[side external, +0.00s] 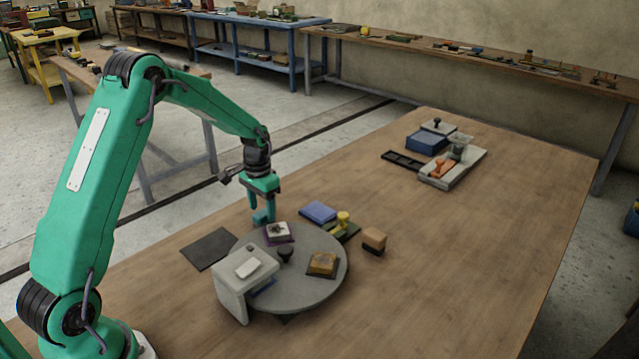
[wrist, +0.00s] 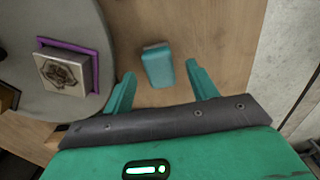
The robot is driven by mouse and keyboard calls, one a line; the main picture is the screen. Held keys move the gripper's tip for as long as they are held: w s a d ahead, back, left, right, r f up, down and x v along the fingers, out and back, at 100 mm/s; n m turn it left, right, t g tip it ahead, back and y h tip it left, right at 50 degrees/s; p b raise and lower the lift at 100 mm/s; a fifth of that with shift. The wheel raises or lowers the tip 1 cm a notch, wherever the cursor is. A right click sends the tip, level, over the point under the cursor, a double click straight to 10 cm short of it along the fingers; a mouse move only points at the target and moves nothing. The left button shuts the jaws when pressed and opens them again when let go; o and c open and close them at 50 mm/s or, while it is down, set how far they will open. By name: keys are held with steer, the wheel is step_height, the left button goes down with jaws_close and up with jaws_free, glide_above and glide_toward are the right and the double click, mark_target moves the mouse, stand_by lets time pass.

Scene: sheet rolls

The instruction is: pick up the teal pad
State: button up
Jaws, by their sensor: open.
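The teal pad (wrist: 158,66) is a small block with rounded corners and a grey strip along its far end. In the wrist view it lies on the wooden table, just right of the grey turntable. My gripper (wrist: 160,72) is open, and the near part of the pad appears between its two teal fingers, with gaps on both sides. No contact shows. In the side external view my gripper (side external: 263,208) points down beyond the turntable's far edge. There I cannot tell the pad from the teal fingers.
The round grey turntable (side external: 320,294) carries a purple-edged stamp block (side external: 279,232), a brown block (side external: 322,263) and a grey stand (side external: 244,268). A blue pad (side external: 318,212), a yellow-knobbed stamp (side external: 343,221) and a wooden block (side external: 374,239) lie nearby.

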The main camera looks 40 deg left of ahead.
steer(key=shift+f, duration=1.2)
steer(key=c, duration=1.1)
